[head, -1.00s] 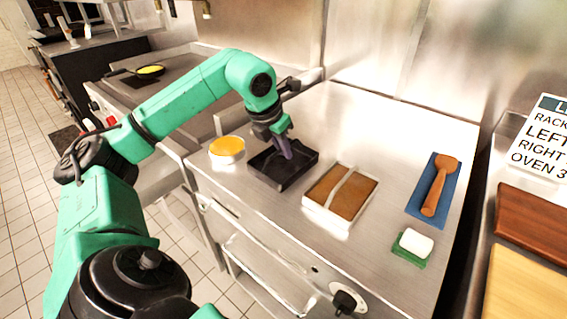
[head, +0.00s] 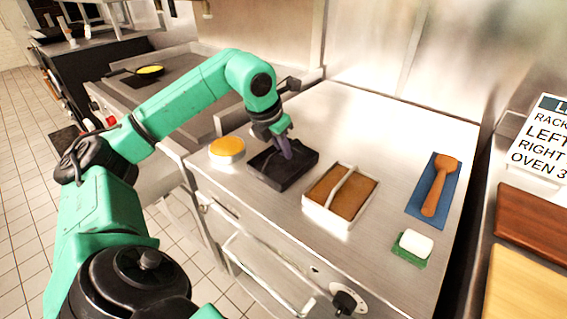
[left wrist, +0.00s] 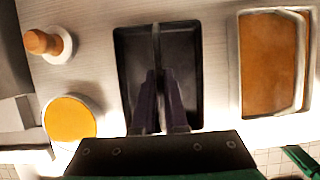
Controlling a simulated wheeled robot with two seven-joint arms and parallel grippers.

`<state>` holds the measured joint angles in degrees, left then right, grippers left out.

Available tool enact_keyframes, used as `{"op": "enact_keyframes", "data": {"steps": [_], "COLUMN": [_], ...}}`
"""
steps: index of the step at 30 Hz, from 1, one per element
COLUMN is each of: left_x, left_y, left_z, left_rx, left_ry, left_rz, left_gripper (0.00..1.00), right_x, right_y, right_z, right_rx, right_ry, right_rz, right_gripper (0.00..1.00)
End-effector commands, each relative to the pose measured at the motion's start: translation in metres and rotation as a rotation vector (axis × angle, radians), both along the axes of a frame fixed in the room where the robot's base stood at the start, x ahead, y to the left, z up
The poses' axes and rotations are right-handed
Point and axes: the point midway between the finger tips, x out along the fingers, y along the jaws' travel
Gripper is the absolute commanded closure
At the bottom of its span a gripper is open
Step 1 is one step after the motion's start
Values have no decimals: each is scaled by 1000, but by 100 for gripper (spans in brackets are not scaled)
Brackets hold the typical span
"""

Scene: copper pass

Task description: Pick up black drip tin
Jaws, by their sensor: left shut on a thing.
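The black drip tin (head: 266,172) is a square, shallow, dark tray on the steel counter, left of centre in the head view. It also shows in the left wrist view (left wrist: 187,48), with a thin bar running across its middle. My left gripper (head: 287,155) reaches down into the tin from above. In the left wrist view its dark purple fingers (left wrist: 160,80) are shut on the bar, one on each side. The tin looks level and on the counter; I cannot see any gap beneath it. My right gripper is not in view.
A round orange-topped tin (head: 227,147) stands close left of the drip tin. A white-rimmed tin with brown contents (head: 352,200) stands close right. Farther right are a wooden tool (head: 437,188) on a blue mat (head: 418,208) and a white block (head: 416,243) on a green base.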

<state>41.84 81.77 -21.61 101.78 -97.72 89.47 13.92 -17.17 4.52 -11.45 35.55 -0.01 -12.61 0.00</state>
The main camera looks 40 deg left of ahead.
Motion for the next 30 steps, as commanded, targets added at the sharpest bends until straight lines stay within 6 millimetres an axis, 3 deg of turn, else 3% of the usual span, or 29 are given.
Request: {"op": "enact_keyframes", "data": {"steps": [20,23,26,30], "left_x": [0,1,1,1], "left_y": [0,0,-1,-1], "left_z": [4,16,40,98], "left_rx": [-1,-1,-3,-4], "left_ry": [-2,-4,-6,-11], "left_rz": [0,1,-1,-3], "left_gripper": [100,100,100,100], "right_x": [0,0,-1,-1], "right_y": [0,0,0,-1], "right_z": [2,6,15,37], "right_rx": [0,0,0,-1], "right_ry": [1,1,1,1], "right_rz": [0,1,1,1], "right_gripper": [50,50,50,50]}}
